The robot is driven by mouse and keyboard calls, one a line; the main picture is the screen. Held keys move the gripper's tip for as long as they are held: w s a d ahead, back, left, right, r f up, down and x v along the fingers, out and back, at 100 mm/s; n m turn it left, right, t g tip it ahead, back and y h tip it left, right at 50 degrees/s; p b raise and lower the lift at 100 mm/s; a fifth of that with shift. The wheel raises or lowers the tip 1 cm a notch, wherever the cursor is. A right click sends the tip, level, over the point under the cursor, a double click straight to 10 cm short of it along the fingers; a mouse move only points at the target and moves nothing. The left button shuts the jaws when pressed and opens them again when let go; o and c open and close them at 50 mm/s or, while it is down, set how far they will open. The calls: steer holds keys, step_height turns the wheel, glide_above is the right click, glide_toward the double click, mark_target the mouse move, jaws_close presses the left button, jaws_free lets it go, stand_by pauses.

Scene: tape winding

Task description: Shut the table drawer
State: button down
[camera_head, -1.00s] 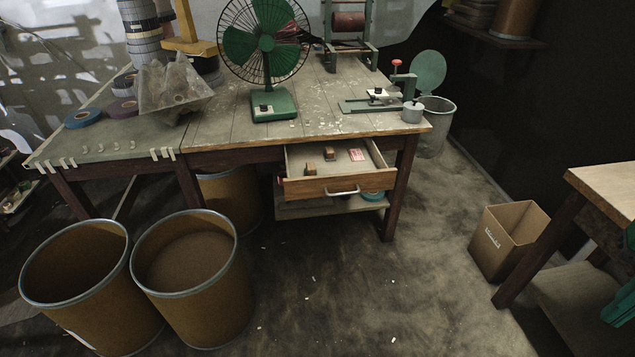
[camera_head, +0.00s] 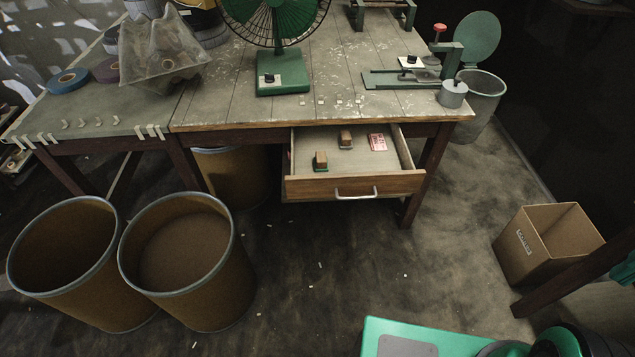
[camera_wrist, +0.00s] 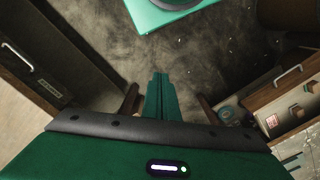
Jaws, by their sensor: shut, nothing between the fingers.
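The table drawer (camera_head: 354,186) is pulled out beneath the right part of the worktable's (camera_head: 235,113) front edge. Its metal handle (camera_head: 356,193) is on the wooden front. Inside lie small wooden blocks on green bases (camera_head: 320,161) and a red-and-white card (camera_head: 377,142). In the wrist view the drawer (camera_wrist: 275,92) shows at the right edge, with its handle (camera_wrist: 288,76) facing up-left. My gripper (camera_wrist: 160,78) is shut and empty, apart from the drawer and to its left in that view. My gripper is not seen in the head view.
Two open brown drums (camera_head: 187,265) stand on the floor at left, another (camera_head: 232,176) under the table. A cardboard box (camera_head: 546,242) is at right. A green fan (camera_head: 282,75) and a clamp-like device (camera_head: 420,72) stand on the table. Floor before the drawer is mostly clear.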

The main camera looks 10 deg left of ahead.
steer(key=shift+w+a, duration=0.1)
steer(key=w+a+f+n+t, duration=0.25)
steer(key=w+a+n, duration=0.35)
steer(key=w, duration=0.4)
steer(key=n+t+y, duration=0.2)
steer(key=n+y, duration=0.4)
steer(key=n, duration=1.4)
glide_toward(306, 194)
step_height(306, 194, down, 3)
steer(key=a, duration=0.2)
steer(key=shift+w+a+f, duration=0.15)
steer(key=shift+w, duration=0.65)
